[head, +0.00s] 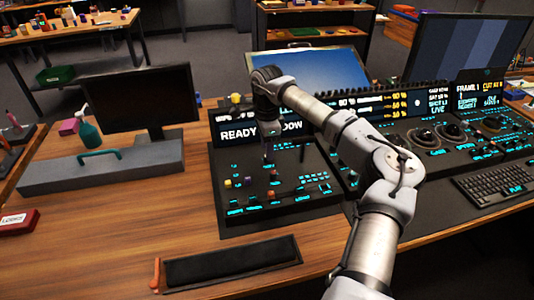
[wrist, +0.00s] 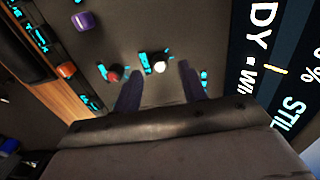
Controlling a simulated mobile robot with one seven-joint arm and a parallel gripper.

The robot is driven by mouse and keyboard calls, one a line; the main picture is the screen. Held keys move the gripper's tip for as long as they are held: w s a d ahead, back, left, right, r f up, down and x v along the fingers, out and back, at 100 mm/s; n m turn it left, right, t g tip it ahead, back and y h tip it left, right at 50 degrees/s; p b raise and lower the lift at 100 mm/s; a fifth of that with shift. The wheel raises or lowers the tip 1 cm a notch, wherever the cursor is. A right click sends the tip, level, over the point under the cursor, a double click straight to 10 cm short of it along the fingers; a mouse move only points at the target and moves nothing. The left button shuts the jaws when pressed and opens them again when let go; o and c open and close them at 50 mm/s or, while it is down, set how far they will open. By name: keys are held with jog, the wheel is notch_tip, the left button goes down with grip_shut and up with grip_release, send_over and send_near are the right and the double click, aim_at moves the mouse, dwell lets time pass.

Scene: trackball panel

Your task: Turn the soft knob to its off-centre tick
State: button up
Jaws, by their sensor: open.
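The dark control panel (head: 290,205) lies on the wooden desk, with several small coloured knobs and cyan labels too small to read. In the wrist view a white knob (wrist: 160,66) shows between and beyond my fingertips. A red knob (wrist: 115,73) is just left of it, a purple knob (wrist: 83,20) is at the upper left and an orange knob (wrist: 66,70) at the far left. I cannot tell which is the soft knob. My gripper (wrist: 161,85) is open and empty, pointing at the panel; contact with the white knob is not visible. The gripper also shows above the panel (head: 269,154).
A screen reading "READY" (head: 238,133) stands along the panel's back edge. A long dark tray (head: 230,266) lies in front, with an orange item at its left end. A keyboard (head: 492,185) and trackballs (head: 452,132) are at the right.

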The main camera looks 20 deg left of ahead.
notch_tip(320, 180, up, 11)
jog(key=b, duration=0.1)
jog(key=shift+s+f, duration=0.1)
dwell(0.5)
